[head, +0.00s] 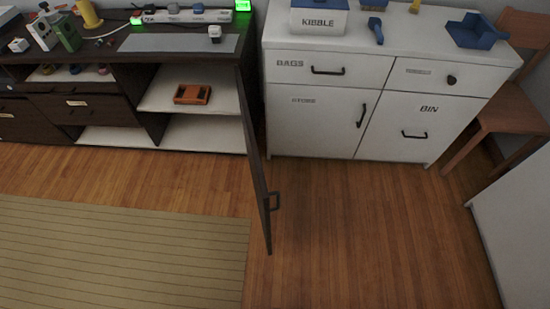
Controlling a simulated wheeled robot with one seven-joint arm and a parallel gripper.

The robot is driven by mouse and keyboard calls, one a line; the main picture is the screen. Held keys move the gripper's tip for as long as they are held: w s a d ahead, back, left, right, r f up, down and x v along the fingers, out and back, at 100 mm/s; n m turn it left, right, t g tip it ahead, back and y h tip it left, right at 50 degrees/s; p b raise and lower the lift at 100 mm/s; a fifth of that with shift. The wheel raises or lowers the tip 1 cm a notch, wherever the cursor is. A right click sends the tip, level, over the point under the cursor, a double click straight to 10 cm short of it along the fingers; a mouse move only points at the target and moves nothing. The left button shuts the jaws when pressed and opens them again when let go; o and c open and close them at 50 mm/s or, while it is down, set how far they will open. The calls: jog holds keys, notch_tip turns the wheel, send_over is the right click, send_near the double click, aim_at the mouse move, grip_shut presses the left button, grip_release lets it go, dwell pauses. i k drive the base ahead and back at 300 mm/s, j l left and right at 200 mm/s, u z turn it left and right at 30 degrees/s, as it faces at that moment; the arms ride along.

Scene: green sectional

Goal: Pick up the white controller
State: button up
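I cannot make out for certain which thing is the white controller. A small white object (18,45) sits at the far left on top of the dark cabinet. A white upright piece (42,34) stands beside it, next to a green one (67,33). A small pale object (215,33) lies on the grey mat (175,43) on the same top. My gripper is not in view.
The dark cabinet's door (255,165) stands open into the room. An orange object (192,94) lies on the shelf inside. A white cabinet (318,124) with a kibble box (318,20) is to the right, then a wooden chair (512,110). The wooden floor (350,230) is clear.

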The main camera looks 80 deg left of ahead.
aim_at(39, 26)
jog(key=i+u, duration=0.2)
jog(key=u, duration=0.25)
jog(key=i+u, duration=0.2)
jog(key=u, duration=0.2)
jog(key=i+u, duration=0.25)
jog(key=u, duration=0.2)
jog(key=i+l+u, duration=0.15)
jog(key=u, duration=0.3)
jog(key=i+l+u, duration=0.2)
jog(key=u, duration=0.2)
jog(key=i+l+u, duration=0.15)
jog(key=u, duration=0.35)
jog(key=i+l+u, duration=0.25)
jog(key=u, duration=0.25)
jog(key=i+l+u, duration=0.15)
jog(key=l+u, duration=0.35)
jog(key=i+l+u, duration=0.1)
jog(key=l+u, duration=0.15)
jog(key=u, duration=0.25)
jog(key=i+l+u, duration=0.1)
jog(key=l+u, duration=0.3)
jog(key=l, duration=0.3)
